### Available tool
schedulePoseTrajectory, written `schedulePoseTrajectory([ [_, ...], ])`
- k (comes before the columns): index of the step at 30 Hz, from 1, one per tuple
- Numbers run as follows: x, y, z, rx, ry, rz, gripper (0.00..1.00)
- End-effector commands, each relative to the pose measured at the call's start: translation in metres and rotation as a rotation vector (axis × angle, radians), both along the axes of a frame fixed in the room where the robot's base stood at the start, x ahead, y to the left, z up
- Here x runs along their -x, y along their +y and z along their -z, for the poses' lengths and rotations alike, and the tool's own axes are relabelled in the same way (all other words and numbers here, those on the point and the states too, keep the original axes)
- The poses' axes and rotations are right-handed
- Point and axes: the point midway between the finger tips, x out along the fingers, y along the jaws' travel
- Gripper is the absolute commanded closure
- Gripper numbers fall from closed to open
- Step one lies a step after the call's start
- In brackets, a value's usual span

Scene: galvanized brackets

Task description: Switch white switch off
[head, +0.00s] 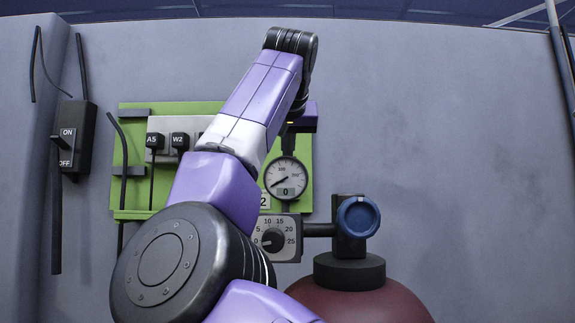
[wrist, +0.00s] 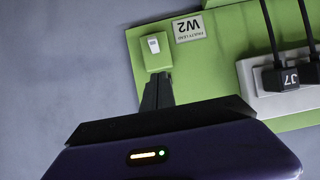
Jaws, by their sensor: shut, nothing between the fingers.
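In the wrist view, a small white switch (wrist: 153,45) sits on a green box at the edge of the green panel (wrist: 215,60). Its on or off position is too small to tell. My gripper (wrist: 159,78) is shut and empty, its tips at the lower edge of the green box, just below the white switch in the picture. I cannot tell whether they touch the box.
In the head view are a black ON/OFF switch (head: 75,140), a gauge (head: 286,178), a dial box (head: 273,240), a blue knob (head: 358,217) and a dark red tank (head: 360,302).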

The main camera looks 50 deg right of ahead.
Motion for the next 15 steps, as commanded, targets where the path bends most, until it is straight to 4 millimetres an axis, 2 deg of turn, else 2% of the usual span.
schedulePoseTrajectory([
  [1,0.008,0.009,0.007,0.002,-0.004,0.001,1.00],
  [6,0.027,0.034,0.008,0.002,-0.003,0.000,1.00],
  [15,0.043,0.054,0.008,0.001,-0.002,0.000,1.00],
])
